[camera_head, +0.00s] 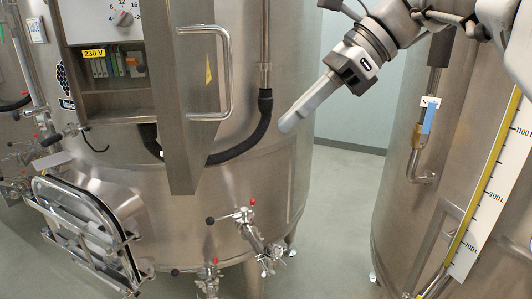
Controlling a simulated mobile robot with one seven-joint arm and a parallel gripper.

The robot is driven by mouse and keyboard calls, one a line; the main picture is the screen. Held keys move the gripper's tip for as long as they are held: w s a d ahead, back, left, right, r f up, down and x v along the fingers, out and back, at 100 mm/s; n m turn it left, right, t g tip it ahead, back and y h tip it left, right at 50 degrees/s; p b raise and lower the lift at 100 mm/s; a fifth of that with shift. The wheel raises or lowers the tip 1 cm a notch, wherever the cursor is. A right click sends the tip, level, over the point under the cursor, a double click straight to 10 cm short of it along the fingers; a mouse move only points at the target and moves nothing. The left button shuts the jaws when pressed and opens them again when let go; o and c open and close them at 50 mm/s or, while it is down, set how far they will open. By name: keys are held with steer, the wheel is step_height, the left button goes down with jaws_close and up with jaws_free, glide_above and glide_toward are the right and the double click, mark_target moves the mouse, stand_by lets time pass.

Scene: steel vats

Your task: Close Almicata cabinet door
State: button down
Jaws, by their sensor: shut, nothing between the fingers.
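The cabinet door (184,110) is a tall steel panel that stands open, swung out from the control cabinet on the front of the left vat. Its U-shaped steel handle (226,75) is on the door's right side. The open cabinet (95,100) shows a dial, a yellow 230 V label and a row of colored terminals. My gripper (284,125) is to the right of the door and handle, apart from both in the picture. Its fingers are shut together with nothing between them and point down and left.
The left steel vat (285,165) has a black hose (255,135) behind the door and valves with red knobs (245,215) low on its front. An open oval hatch (80,225) is at lower left. A second vat (410,200) with a scale stands right. Floor (335,220) between is clear.

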steer(key=a+f, duration=0.6)
steer(key=a, duration=0.5)
steer(key=shift+f, duration=0.4)
steer(key=shift+s, duration=0.15)
